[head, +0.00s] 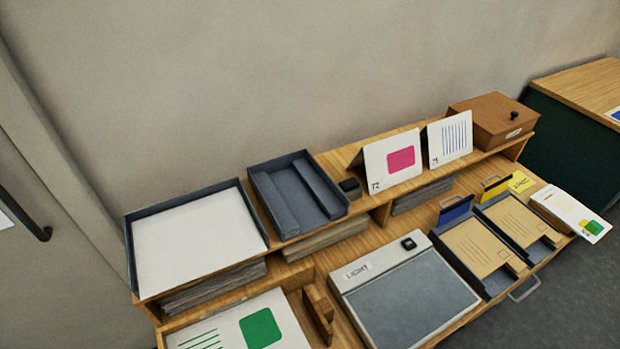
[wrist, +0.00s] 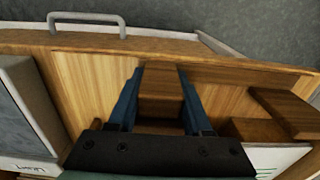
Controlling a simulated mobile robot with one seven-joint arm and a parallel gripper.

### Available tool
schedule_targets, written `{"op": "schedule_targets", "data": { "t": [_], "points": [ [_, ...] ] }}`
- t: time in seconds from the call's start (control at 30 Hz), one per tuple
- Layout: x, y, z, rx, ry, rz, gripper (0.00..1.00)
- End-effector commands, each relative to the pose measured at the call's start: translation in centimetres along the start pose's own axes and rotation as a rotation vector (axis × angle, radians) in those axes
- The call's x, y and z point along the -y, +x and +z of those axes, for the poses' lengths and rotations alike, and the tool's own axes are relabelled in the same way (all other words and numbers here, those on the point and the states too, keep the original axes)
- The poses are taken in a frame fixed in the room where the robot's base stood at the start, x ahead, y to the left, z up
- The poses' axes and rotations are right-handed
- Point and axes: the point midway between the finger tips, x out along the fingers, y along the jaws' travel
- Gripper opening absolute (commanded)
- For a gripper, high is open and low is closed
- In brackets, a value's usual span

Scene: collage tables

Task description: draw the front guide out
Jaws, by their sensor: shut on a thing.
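In the wrist view my gripper (wrist: 162,80) has its two blue fingers on either side of a brown wooden block, which I take to be the front guide (wrist: 160,83). The fingers are shut on it. Its near end is hidden behind the dark gripper body. My gripper does not show in the head view. There, a wooden piece (head: 318,315) stands between the light box and a white sheet with a green patch; I cannot tell whether it is the same guide.
The light box (head: 405,302) shows at the left of the wrist view (wrist: 25,100). Another wooden piece (wrist: 285,112) lies at the right there. A metal handle (wrist: 88,19) is on the front edge. The white sheet (head: 215,330) lies at the head view's lower left.

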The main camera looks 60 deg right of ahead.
Motion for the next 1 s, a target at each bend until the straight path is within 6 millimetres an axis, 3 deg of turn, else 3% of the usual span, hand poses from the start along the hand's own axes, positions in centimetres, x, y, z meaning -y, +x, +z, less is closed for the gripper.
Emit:
{"op": "schedule_targets", "data": {
  "t": [0.03,0.2,0.63,1.0],
  "points": [
    [0.1,0.1,0.5,0.014,0.000,-0.002,0.52],
    [0.0,0.1,0.4,0.011,0.000,-0.001,0.80],
    [0.0,-0.8,0.2,0.006,0.000,0.000,0.80],
    [0.0,-7.5,0.2,0.004,-0.001,0.000,0.80]
  ]
}}
